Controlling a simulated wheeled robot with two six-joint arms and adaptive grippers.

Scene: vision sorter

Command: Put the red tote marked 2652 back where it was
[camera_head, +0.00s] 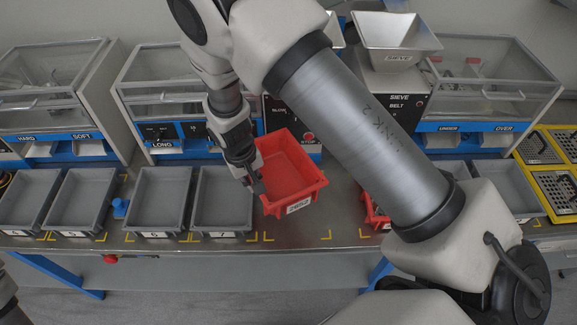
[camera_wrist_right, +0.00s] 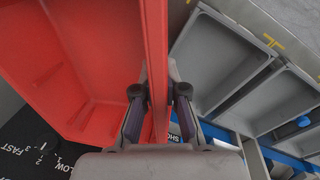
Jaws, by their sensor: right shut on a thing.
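The red tote marked 2652 (camera_head: 290,172) is in the middle of the head view, with its label (camera_head: 298,205) on its front side. It is empty and slightly turned, and appears to be above the bench, near a spot with yellow corner marks (camera_head: 325,236). My right gripper (camera_head: 258,184) is shut on its left rim. In the right wrist view the two fingers (camera_wrist_right: 158,110) pinch the red tote wall (camera_wrist_right: 155,60) between them. My left gripper is not in view.
Grey trays (camera_head: 222,196) stand in a row to the left of the tote. Another red tote (camera_head: 373,212) is mostly hidden behind my right arm. A blue object (camera_head: 120,207) stands between two trays. Sorting machines, including the SIEVE hopper (camera_head: 397,40), line the back.

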